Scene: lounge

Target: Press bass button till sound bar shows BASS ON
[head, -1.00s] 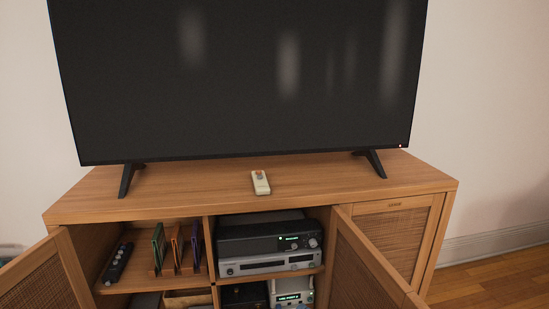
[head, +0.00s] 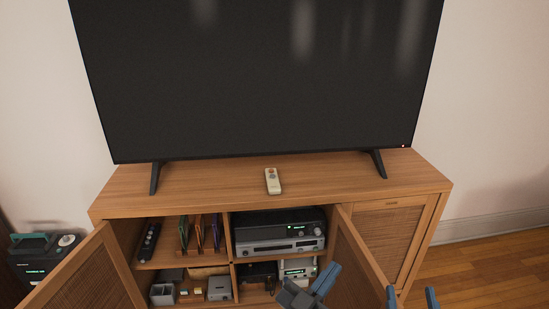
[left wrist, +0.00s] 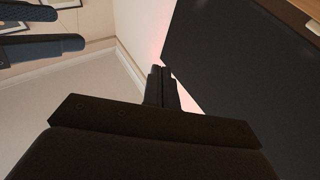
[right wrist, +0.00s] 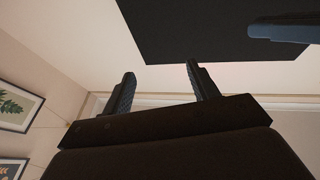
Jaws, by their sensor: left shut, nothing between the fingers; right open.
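A cream remote (head: 273,181) with small buttons lies on top of the wooden cabinet (head: 210,185), below the TV. Its button labels are too small to read. A long dark device with several round knobs or buttons (head: 149,241) lies in the upper left compartment; I cannot tell whether it is the sound bar. No BASS ON text is readable. My left gripper (head: 323,285) is shut and empty in front of the cabinet; it also shows in the left wrist view (left wrist: 160,85). My right gripper (head: 411,297) is open and empty, farther right; it also shows in the right wrist view (right wrist: 160,80).
The TV (head: 260,80) stands on the cabinet. A black unit (head: 270,229) with a green display sits on a silver one (head: 270,248). Open doors (head: 90,275) and (head: 358,260) stick out forward. A dark device (head: 38,252) with a green display stands at far left.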

